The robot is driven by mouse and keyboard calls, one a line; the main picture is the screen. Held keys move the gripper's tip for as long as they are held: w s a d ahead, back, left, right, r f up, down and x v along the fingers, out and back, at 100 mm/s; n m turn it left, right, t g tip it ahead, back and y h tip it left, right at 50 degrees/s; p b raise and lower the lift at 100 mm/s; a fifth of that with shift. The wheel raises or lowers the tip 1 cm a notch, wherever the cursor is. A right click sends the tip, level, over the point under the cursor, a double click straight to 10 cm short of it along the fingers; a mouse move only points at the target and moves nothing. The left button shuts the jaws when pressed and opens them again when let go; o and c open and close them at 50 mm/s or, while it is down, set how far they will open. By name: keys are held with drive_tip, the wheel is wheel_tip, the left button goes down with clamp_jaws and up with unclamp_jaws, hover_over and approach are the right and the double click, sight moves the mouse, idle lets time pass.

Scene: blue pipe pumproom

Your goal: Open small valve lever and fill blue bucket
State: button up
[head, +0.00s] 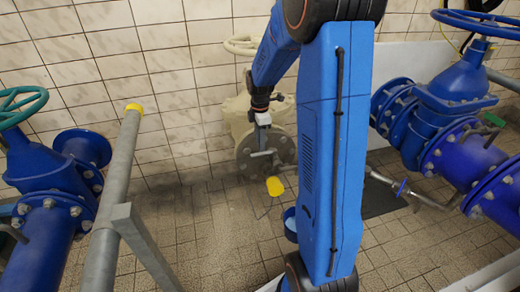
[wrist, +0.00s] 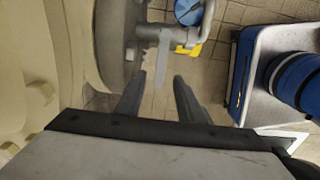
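My gripper (wrist: 160,80) is open; its two dark fingers are apart with nothing between them. In the wrist view, a grey lever-like piece (wrist: 163,62) hangs from a small pipe just beyond the fingertips. In the head view, my gripper (head: 262,138) is just above a small grey lever or pipe stub (head: 262,154) at the cream flanged pipe. A yellow piece (head: 275,186) hangs below it and also shows in the wrist view (wrist: 190,48). The blue bucket (head: 290,222) stands on the floor, partly hidden by my arm. Its round blue top shows in the wrist view (wrist: 188,10).
The cream flanged pipe (head: 238,118) stands against the tiled wall, close beside my gripper. A large blue valve (head: 455,90) and pipes are at right. Another blue valve (head: 45,165) and a grey railing (head: 115,200) are at left. Tiled floor (head: 215,235) between is clear.

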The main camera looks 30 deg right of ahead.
sight(260, 154)
drive_tip(key=shift+f, duration=2.2)
clamp_jaws()
